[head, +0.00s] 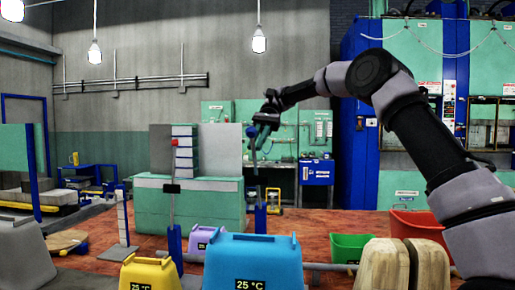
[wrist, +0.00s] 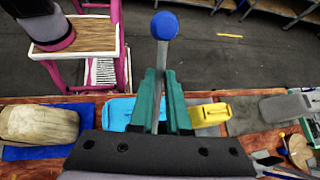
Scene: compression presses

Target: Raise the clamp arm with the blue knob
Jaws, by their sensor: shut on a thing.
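The clamp arm with the blue knob (head: 251,132) is a thin grey rod that stands nearly upright above a blue bracket (head: 260,216) in the head view. In the wrist view the blue knob (wrist: 164,25) sits beyond my fingertips. My gripper (head: 266,119) is at the upper part of this clamp arm in the head view. In the wrist view its teal fingers (wrist: 161,95) are shut around the grey rod below the knob. A second clamp arm, with a red knob (head: 175,143), stands upright to the left. The lower end of the held rod is hidden in the wrist view.
A blue block marked 25 °C (head: 252,264), a yellow block (head: 150,273) and a purple block (head: 203,238) stand on the reddish table. Air around the knob looks clear.

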